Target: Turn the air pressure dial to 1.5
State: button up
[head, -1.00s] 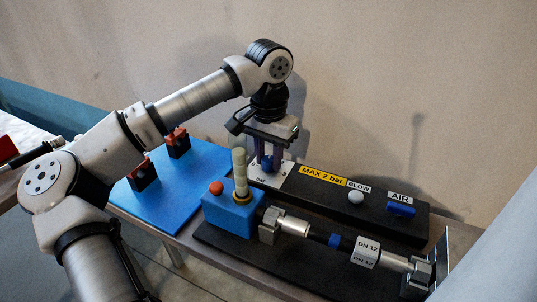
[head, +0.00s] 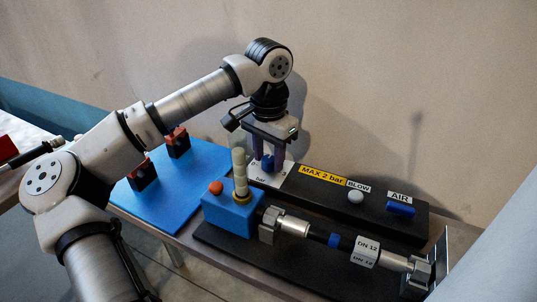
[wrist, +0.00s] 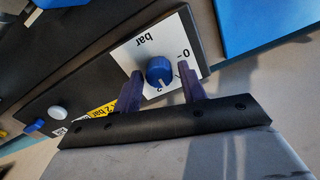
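The air pressure dial is a blue round knob (wrist: 159,71) on a white plate (wrist: 141,50) marked "bar" and "0". Its white pointer line faces the bottom of the wrist view, near a partly hidden digit. In the head view the knob (head: 267,163) shows between the fingers. My gripper (wrist: 160,70) points down at the plate, its two purple fingers on either side of the knob. A gap shows between each finger and the knob in the wrist view, so it is open. The gripper also shows in the head view (head: 268,164).
The black panel (head: 330,205) also carries a white BLOW button (head: 356,197) and a blue AIR switch (head: 401,208). A blue block (head: 230,215) with a pale upright column (head: 240,172) stands close in front of the gripper. A blue board (head: 150,205) lies left.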

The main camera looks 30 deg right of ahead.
aim_at(269, 159)
jog(key=shift+o, duration=0.7)
notch_tip(269, 159, up, 14)
jog(key=shift+s+f, duration=0.1)
dwell(0.4)
